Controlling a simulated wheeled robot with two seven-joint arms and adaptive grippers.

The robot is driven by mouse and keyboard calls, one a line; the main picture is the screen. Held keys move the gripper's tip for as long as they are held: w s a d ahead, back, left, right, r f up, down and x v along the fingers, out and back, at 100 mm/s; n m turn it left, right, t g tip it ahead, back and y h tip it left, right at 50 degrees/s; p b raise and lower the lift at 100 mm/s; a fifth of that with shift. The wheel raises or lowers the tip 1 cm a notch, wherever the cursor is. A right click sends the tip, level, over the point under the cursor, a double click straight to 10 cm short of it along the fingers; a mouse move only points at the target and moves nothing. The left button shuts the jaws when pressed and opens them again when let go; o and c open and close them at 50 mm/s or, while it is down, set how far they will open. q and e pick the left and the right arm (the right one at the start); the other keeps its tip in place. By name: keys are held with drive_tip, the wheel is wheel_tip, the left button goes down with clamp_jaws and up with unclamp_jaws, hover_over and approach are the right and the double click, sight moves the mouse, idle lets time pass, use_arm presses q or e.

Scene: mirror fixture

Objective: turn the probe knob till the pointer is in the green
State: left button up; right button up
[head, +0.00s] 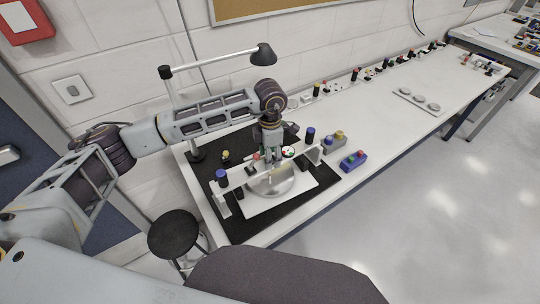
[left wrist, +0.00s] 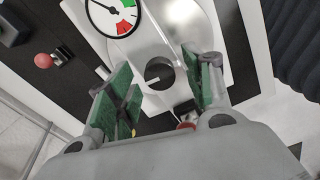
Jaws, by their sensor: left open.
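A white fixture (head: 299,196) with a silver round disc (head: 276,180) stands on a black mat (head: 240,228). A round dial (head: 288,152) with red and green zones sits beside my left gripper (head: 268,160); it also shows in the left wrist view (left wrist: 110,14), cut off by the top edge. Its black needle appears to lie over the white part, outside the green. A dark round knob (left wrist: 159,70) with a pale mark shows between the green-padded fingers of my open left gripper (left wrist: 148,76). I cannot tell whether the fingers touch it. My right gripper is not in view.
A red ball-topped part (left wrist: 44,60) is on the mat. A black lamp (head: 263,54) reaches above my arm. The bench's right side has clear room.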

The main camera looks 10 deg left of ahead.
use_arm(q)
wheel_tip(320, 180, up, 12)
idle(0.6)
drive_tip(key=shift+f, duration=0.2)
idle(0.5)
